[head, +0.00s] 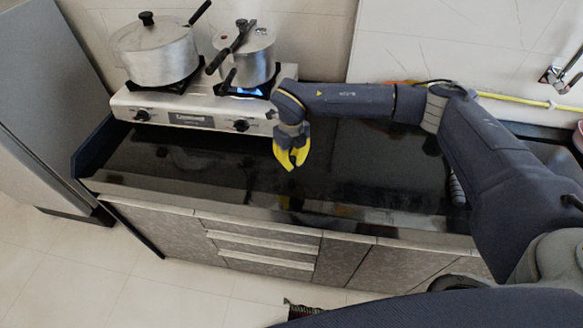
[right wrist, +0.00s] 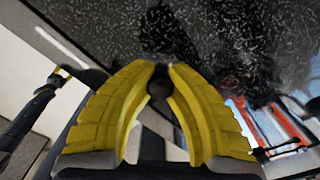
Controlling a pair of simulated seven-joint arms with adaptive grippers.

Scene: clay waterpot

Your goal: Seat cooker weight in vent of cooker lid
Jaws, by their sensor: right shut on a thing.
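My right gripper (head: 289,164) hangs over the black counter, in front of the stove, fingers pointing down. In the right wrist view its yellow fingers (right wrist: 155,75) are shut on a small dark round thing, seemingly the cooker weight (right wrist: 157,88). The fingers hide most of the weight, and it cannot be made out in the head view. The pressure cooker (head: 248,68) stands on the right burner, with a grey metal lid (head: 258,40) and black handles. The vent is too small to tell clearly. The gripper is apart from the cooker, lower right of it. My left gripper is not seen in the head view.
A larger lidded pot (head: 155,52) stands on the left burner of the white stove (head: 172,111). A blue flame (head: 248,92) shows under the cooker. The black counter (head: 190,165) is mostly clear. A yellow hose (head: 515,101) runs along the wall at right.

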